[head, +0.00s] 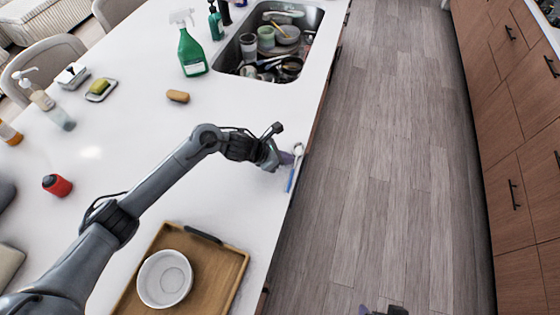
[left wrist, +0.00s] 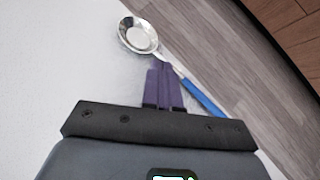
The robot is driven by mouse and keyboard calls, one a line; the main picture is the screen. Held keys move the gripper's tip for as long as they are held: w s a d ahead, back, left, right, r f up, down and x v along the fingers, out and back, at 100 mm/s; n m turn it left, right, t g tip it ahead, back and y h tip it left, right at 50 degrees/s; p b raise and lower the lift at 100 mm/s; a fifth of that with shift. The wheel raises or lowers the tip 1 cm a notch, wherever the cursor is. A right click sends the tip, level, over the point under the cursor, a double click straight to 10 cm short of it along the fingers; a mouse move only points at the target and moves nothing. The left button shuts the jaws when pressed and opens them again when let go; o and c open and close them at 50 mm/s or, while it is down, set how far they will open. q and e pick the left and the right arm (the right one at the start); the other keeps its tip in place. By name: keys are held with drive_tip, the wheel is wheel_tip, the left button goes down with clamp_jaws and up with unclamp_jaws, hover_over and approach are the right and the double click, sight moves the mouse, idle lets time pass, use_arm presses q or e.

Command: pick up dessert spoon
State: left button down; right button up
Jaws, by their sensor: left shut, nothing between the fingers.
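The dessert spoon (head: 293,170) has a metal bowl and a blue handle. It lies on the white counter close to its right edge. In the left wrist view the spoon (left wrist: 137,36) lies just beyond the fingertips, its bowl to the upper left and its handle running to the lower right. My left gripper (head: 288,158) is at the spoon, with its purple fingers (left wrist: 162,68) shut together and nothing between them. The fingertips overlap the spoon's neck in the picture; I cannot tell whether they touch it.
A wooden tray (head: 226,276) with a white bowl (head: 165,279) stands at the front. A sink (head: 310,28) full of dishes, a green spray bottle (head: 191,52) and a sponge (head: 178,96) are farther back. The counter's edge drops to the floor right beside the spoon.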

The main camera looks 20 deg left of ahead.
use_arm(q)
drive_tip(key=shift+s, duration=0.1)
drive_tip(key=shift+s+a, duration=0.3)
drive_tip(key=shift+a, duration=0.2)
drive_tip(key=shift+s+a+f+b, duration=0.15)
drive_tip(key=shift+s+a+b, duration=0.25)
drive_tip(key=shift+s+a, duration=0.6)
drive_tip(key=v, duration=0.9)
drive_tip(key=c, duration=1.4)
unclamp_jaws()
drive_tip(key=shift+s+a+r, duration=0.2)
drive_tip(key=shift+a+r, duration=0.05)
drive_tip(key=shift+r, duration=0.1)
drive_tip(key=o, duration=0.4)
drive_tip(key=shift+r, duration=0.1)
drive_tip(key=shift+c, duration=0.2)
